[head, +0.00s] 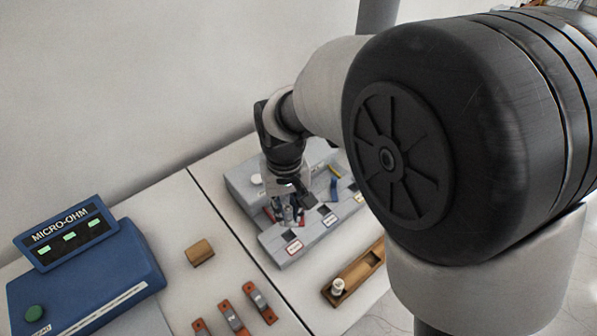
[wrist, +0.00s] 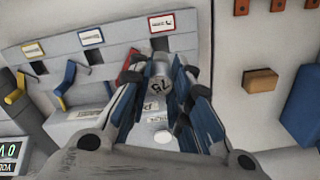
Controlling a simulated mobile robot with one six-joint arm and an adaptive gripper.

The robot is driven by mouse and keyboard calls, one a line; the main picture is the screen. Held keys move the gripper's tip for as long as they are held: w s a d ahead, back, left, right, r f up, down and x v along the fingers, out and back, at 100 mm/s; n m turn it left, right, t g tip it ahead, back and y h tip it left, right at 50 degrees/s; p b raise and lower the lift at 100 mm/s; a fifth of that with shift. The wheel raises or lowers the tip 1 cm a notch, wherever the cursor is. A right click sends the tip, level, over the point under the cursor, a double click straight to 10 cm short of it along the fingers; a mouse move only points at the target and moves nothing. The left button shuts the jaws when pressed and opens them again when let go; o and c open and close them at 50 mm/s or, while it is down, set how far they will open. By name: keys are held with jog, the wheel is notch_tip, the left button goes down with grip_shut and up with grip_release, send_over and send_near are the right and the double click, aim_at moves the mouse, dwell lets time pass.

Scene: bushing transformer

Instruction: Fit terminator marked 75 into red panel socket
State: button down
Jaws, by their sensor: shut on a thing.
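My gripper (wrist: 161,74) is shut on a grey-white cylindrical terminator (wrist: 160,87) marked 75, held between its two blue-padded fingers in the wrist view. The red-labelled panel (wrist: 161,22) is just beyond the fingertips, with a dark square patch (wrist: 160,44) under its label. The terminator's far end points towards that patch; whether it touches or enters a socket is hidden. A red lever (wrist: 129,66) stands beside the left finger. In the head view, my gripper (head: 290,208) is over the grey panel unit (head: 330,237), near its red label (head: 293,248); the terminator is too small to make out.
Blue-labelled (wrist: 90,37) and yellow-labelled (wrist: 33,49) panels adjoin, with blue (wrist: 65,82) and yellow (wrist: 14,92) levers. A wooden tray (head: 365,267) holds a pale cylinder (head: 338,287). A wooden block (head: 200,252), orange bars (head: 233,317) and blue micro-ohm meter (head: 90,270) lie left.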

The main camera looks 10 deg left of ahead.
aim_at(288, 208)
notch_tip(288, 208, down, 8)
jog(key=shift+f+b, duration=0.1)
jog(key=shift+b, duration=0.9)
jog(key=shift+f, duration=0.15)
jog(key=c, duration=1.5)
grip_release()
notch_tip(288, 208, up, 12)
jog(key=p, duration=0.3)
jog(key=shift+r+p, duration=0.25)
jog(key=shift+p, duration=0.05)
